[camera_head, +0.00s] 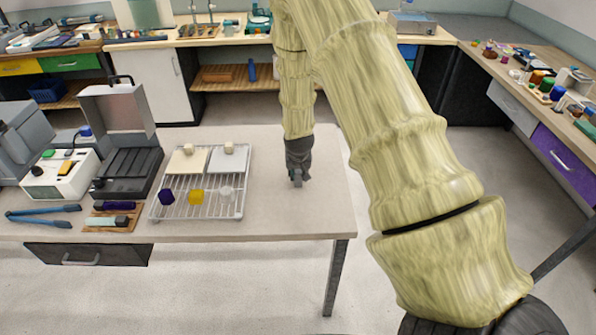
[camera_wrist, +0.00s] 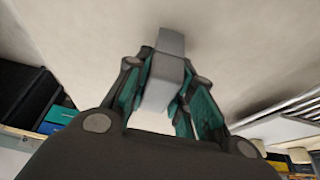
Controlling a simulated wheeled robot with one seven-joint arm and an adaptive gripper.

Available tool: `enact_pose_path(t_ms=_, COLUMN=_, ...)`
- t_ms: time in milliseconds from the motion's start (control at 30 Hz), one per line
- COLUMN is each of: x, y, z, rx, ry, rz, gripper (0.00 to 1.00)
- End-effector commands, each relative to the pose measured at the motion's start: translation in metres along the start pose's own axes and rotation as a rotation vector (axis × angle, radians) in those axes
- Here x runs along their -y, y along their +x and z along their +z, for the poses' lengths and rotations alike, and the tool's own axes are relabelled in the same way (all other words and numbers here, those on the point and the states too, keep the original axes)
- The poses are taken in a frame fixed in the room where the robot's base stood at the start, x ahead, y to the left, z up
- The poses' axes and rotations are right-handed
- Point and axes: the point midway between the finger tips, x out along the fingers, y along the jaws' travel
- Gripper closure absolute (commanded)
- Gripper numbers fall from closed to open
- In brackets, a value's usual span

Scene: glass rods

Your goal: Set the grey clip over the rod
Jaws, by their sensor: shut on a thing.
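My gripper (camera_head: 298,177) hangs pointing down over the bare right part of the table. It is shut on the grey clip (camera_wrist: 165,80), a block-like piece gripped between the two fingers with teal inner pads in the wrist view. The clip (camera_head: 297,183) shows only as a small grey bit below the fingers in the head view. I cannot tell whether it touches the table top. I cannot make out a rod near the clip in either view.
A wire rack (camera_head: 196,213) stands left of my gripper with a purple, a yellow and a clear piece and two pale plates. Further left are a dark open case (camera_head: 128,160), a white device (camera_head: 62,172) and blue tongs (camera_head: 42,213). The table (camera_head: 300,215) around my gripper is clear.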

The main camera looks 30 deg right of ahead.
Motion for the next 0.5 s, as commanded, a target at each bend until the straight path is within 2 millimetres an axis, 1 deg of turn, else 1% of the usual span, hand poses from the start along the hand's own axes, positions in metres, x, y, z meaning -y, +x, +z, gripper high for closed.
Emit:
enact_pose_path(t_ms=167, x=0.0000, y=0.0035, z=0.0015, rx=0.000, ry=0.000, rz=0.000, gripper=0.99)
enact_pose_path(t_ms=200, x=0.0001, y=0.0024, z=0.0010, rx=0.000, ry=0.000, rz=0.000, gripper=0.68)
enact_pose_path(t_ms=267, x=0.0001, y=0.0024, z=0.0011, rx=0.000, ry=0.000, rz=0.000, gripper=0.57)
enact_pose_path(t_ms=300, x=0.0001, y=0.0023, z=0.0011, rx=0.000, ry=0.000, rz=0.000, gripper=0.54)
enact_pose_path(t_ms=500, x=0.0001, y=0.0022, z=0.0010, rx=0.000, ry=0.000, rz=0.000, gripper=0.54)
